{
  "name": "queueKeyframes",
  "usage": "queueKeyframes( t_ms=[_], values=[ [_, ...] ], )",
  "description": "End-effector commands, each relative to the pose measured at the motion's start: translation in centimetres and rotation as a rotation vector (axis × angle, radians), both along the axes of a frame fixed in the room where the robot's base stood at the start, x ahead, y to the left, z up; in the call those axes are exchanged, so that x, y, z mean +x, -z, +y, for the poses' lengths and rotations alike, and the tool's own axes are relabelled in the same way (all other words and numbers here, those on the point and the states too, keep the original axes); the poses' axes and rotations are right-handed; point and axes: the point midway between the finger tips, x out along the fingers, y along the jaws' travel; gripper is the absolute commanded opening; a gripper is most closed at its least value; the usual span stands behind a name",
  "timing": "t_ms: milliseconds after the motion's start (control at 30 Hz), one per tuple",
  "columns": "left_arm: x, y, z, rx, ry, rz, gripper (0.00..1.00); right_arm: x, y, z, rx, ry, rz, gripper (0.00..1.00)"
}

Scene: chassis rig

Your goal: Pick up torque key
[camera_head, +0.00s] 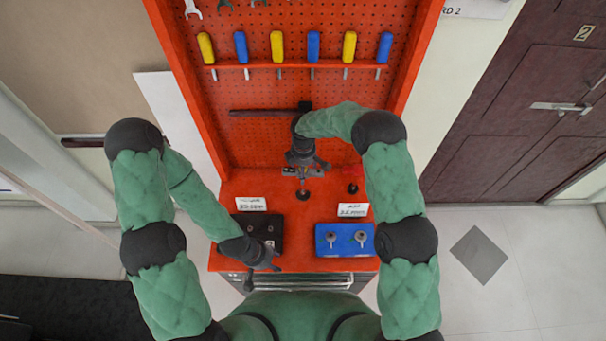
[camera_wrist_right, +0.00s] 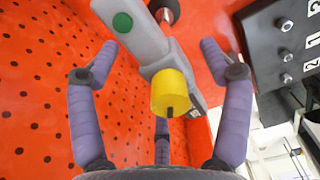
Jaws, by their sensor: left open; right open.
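A grey tool-like piece (camera_wrist_right: 178,58) with a green dot and a yellow cylinder (camera_wrist_right: 172,92) lies between the spread fingers of my right gripper (camera_wrist_right: 158,64) in the wrist view. I cannot tell for sure that it is the torque key. The fingers show apart from it on both sides. In the head view my right gripper (camera_head: 304,168) is over the back of the red bench, close to the pegboard, and partly hides the grey piece. My left gripper (camera_head: 266,260) is open and empty at the front edge of the black block.
A black block (camera_head: 250,224) and a blue block (camera_head: 326,250) with metal pieces stand on the red bench (camera_head: 300,212), with white label cards behind them. Yellow and blue screwdrivers (camera_head: 242,46) hang in a rack on the pegboard (camera_head: 275,140). A dark bar (camera_head: 262,112) crosses the pegboard.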

Motion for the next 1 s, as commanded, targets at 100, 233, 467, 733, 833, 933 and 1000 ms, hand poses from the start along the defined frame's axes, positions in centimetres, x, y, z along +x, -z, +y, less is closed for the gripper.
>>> queueKeyframes(
  t_ms=[100, 233, 467, 733, 833, 933, 1000],
  values=[
    [0.01, -0.09, 0.0, 0.0, 0.0, 0.0, 0.43, 0.02, 0.68, 0.0, 0.001, 0.001, -0.001, 0.79],
    [0.01, -0.08, 0.0, 0.0, 0.0, 0.0, 0.43, 0.04, 0.77, 0.0, 0.001, 0.001, -0.001, 0.79],
    [0.0, -0.06, 0.0, 0.0, 0.0, 0.0, 0.43, 0.02, 0.77, 0.0, 0.001, 0.001, -0.001, 0.42],
    [0.0, -0.06, 0.0, 0.0, 0.0, 0.0, 0.43, 0.05, 0.71, 0.0, 0.001, 0.001, -0.001, 0.01],
    [0.0, -0.06, 0.0, 0.0, 0.0, 0.0, 0.43, 0.04, 0.71, -0.01, 0.001, 0.001, -0.001, 0.01],
    [0.0, -0.03, 0.0, 0.0, 0.0, 0.0, 0.43, 0.05, 0.61, -0.01, 0.001, 0.001, -0.001, 0.01],
    [0.01, 0.03, 0.0, 0.0, 0.0, 0.0, 0.43, 0.06, 0.4, -0.01, 0.001, 0.001, -0.002, 0.01]
  ],
)
